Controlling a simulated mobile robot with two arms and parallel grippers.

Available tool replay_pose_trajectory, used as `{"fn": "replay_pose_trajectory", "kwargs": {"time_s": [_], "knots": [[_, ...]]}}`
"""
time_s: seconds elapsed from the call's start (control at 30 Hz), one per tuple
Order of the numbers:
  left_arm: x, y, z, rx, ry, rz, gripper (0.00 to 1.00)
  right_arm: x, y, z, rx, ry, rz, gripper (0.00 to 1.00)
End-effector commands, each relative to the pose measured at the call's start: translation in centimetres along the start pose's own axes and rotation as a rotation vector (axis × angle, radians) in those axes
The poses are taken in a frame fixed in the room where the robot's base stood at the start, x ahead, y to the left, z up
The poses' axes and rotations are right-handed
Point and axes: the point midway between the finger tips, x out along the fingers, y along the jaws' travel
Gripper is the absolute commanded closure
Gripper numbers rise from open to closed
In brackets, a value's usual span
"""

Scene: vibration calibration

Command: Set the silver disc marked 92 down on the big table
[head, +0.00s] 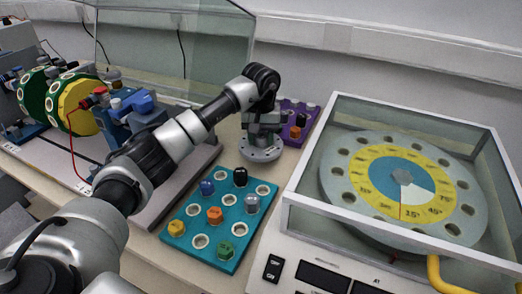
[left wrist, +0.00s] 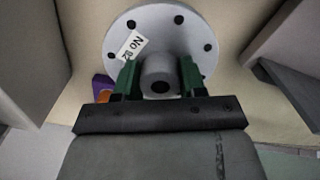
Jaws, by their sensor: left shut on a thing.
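My left gripper (head: 264,124) is shut on the hub of a silver disc (head: 261,154). The disc is a round flange with small dark holes around its rim. In the left wrist view the disc (left wrist: 190,22) shows beyond the green fingers (left wrist: 160,80), which grip the hub from both sides. In the head view the disc is over the big table (head: 232,135), between the teal tray and the purple tray. I cannot tell whether it touches the tabletop. My right gripper is not in view.
The teal tray (head: 232,232) with several coloured knobs is in front of the disc. The purple tray (head: 300,112) is just behind it, to the right. A glass-walled turntable machine (head: 293,200) stands at right, a rotor rig (head: 75,105) at left. Bare tabletop around the disc is narrow.

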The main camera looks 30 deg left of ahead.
Motion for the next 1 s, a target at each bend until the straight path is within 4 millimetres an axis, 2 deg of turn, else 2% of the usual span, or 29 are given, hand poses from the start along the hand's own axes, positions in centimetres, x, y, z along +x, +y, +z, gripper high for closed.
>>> {"fn": "replay_pose_trajectory", "kwargs": {"time_s": [0.17, 0.4, 0.73, 0.77, 0.9, 1.0], "knots": [[1.2, 0.0, 0.0, 0.001, 0.001, 0.001, 1.00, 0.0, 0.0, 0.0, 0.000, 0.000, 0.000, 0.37], [4.0, 0.1, 0.0, 0.001, 0.002, 0.002, 1.00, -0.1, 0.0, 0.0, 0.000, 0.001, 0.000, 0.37], [4.2, 0.0, 0.0, 0.001, 0.003, 0.002, 1.00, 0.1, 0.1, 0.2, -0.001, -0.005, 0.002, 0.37], [4.4, 0.0, 0.0, 0.001, 0.001, 0.000, 0.58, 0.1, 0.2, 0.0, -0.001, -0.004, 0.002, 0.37], [4.3, 0.0, 0.0, 0.001, 0.001, 0.000, 0.36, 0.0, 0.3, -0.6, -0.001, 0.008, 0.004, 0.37], [4.3, 0.0, 0.0, 0.001, 0.001, 0.000, 0.34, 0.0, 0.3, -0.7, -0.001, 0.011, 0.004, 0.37]]}}
